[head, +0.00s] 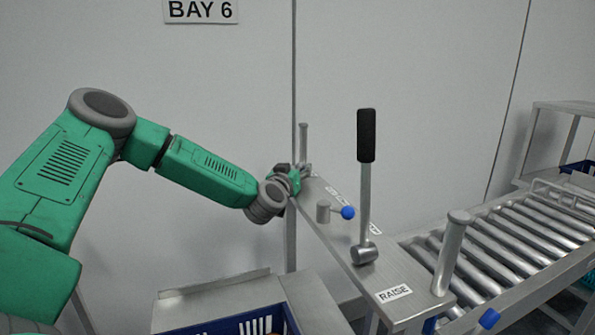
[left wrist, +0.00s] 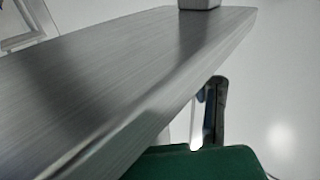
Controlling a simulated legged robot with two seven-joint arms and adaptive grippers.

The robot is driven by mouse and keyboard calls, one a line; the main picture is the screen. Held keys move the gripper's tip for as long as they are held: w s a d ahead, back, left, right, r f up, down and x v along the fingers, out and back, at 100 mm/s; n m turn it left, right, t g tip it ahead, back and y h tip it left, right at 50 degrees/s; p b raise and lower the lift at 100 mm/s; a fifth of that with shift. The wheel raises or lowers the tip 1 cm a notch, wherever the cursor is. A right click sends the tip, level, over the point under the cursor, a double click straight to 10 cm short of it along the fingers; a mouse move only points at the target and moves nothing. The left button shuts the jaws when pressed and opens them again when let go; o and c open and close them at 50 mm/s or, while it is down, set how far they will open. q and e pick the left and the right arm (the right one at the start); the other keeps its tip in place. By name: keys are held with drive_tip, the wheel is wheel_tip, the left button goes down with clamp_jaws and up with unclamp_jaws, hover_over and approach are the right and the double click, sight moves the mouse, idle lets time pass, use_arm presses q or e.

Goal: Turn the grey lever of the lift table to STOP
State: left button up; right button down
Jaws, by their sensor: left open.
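The lever (head: 364,205) with a grey metal shaft and black grip stands roughly upright on its round hub, on a narrow steel top (head: 335,235). A RAISE label (head: 394,293) lies at the near end of this top. Other labels farther back are partly hidden and too small to read. My left gripper (head: 300,176) is at the far left end of the top, beside a short post, well apart from the lever. It is open; one dark finger (left wrist: 215,108) shows beside a steel edge in the left wrist view. The lever is not recognisable there. My right gripper is out of view.
A short lever with a blue knob (head: 347,212) stands between my left gripper and the tall lever. A thick steel post (head: 452,252) rises at the near right corner. A roller conveyor (head: 500,250) runs at right. A blue crate (head: 240,322) is below. A wall stands behind.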

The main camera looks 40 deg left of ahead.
use_arm(q)
drive_tip(key=shift+d+r, duration=0.15)
drive_tip(key=shift+d, duration=0.35)
clamp_jaws()
drive_tip(key=shift+w+d, duration=0.1)
drive_tip(key=shift+d, duration=0.1)
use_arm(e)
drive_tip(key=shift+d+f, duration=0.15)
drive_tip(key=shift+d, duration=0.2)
use_arm(q)
drive_tip(key=shift+a+h, duration=0.2)
drive_tip(key=shift+h, duration=0.2)
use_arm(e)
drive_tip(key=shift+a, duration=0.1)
